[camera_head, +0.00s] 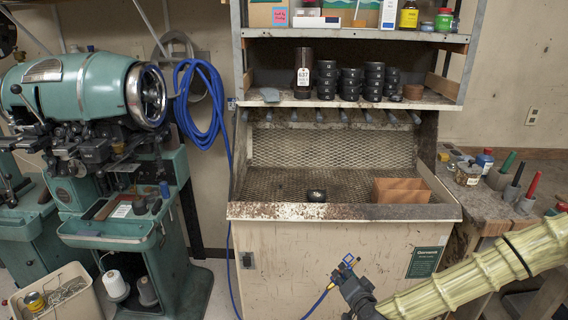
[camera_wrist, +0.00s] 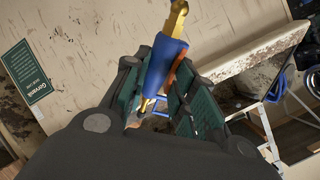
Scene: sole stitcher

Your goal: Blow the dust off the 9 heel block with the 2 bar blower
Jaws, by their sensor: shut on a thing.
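My gripper (camera_head: 347,282) is in front of the cabinet at the lower right of centre in the head view. It is shut on the blue blower (camera_wrist: 166,66), which has a brass end and shows between the green finger pads in the wrist view. A blue hose (camera_head: 236,270) runs down the cabinet front towards the gripper. A small black round block (camera_head: 316,195) lies on the mesh bed of the dust bench, above and left of the gripper in the picture. Its number is too small to read. Similar black blocks (camera_head: 350,84) stand stacked on the shelf above.
The bench has a raised metal front lip (camera_head: 285,211) and a row of nozzles under the shelf. A brown wooden box (camera_head: 402,190) stands right of the block. A green machine (camera_head: 90,95) is at left, a cluttered worktable (camera_head: 480,190) at right.

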